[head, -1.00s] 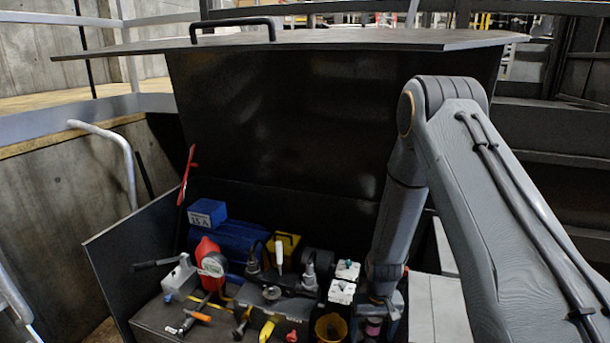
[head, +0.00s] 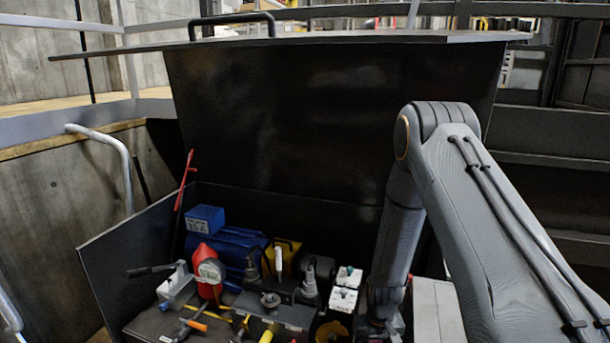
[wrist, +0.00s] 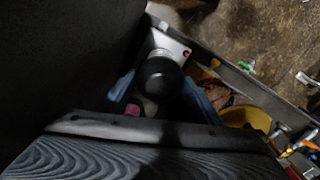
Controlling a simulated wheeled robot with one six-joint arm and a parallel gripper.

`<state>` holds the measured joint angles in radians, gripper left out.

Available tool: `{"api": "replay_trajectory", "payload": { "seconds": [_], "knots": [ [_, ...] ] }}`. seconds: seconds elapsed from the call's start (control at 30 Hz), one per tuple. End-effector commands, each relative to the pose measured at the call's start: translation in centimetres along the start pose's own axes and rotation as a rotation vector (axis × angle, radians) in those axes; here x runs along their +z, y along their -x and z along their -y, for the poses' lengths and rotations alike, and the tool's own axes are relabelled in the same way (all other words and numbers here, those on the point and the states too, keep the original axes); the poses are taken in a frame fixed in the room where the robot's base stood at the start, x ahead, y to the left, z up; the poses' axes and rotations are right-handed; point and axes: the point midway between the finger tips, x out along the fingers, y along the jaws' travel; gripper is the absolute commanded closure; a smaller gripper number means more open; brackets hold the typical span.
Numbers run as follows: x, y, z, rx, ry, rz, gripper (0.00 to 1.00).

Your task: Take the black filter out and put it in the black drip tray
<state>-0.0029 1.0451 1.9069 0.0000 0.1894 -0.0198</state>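A black rounded cylinder (wrist: 160,75), which looks like the black filter, sits below a grey metal fitting in the wrist view. I cannot tell whether my gripper touches it. In the head view my gripper (head: 386,325) points down at the right end of the cluttered equipment, close to the bottom edge of the picture. Its fingers are not clear there. I cannot pick out the black drip tray for sure in either view.
A raised dark lid (head: 330,40) stands over the compartment. Loose tools crowd the front. A yellow container (wrist: 247,117) shows in the wrist view.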

Motion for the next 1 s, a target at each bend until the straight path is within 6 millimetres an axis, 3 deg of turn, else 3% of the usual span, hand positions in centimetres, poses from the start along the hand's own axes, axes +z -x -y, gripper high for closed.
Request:
{"api": "replay_trajectory", "payload": {
  "seconds": [0.03,0.07,0.2,0.37,0.57,0.7,0.73,0.77,1.0],
  "knots": [
    [0.0,0.0,0.0,0.0,0.0,0.0,0.63],
    [-0.03,0.03,0.0,0.0,0.0,-0.001,0.47],
    [-0.03,0.03,0.0,0.0,0.001,0.0,0.69],
    [-0.03,0.04,0.0,0.0,0.087,0.0,0.69],
    [-0.02,0.05,-0.01,0.0,0.331,0.0,0.69],
    [0.0,0.05,-0.05,0.0,0.435,0.0,0.79],
    [0.01,0.04,-0.08,0.0,0.445,0.001,0.78],
    [0.03,0.04,-0.12,0.0,0.452,0.001,0.84],
    [0.28,-0.01,-0.4,-0.001,0.456,0.008,0.87]
  ]
}}
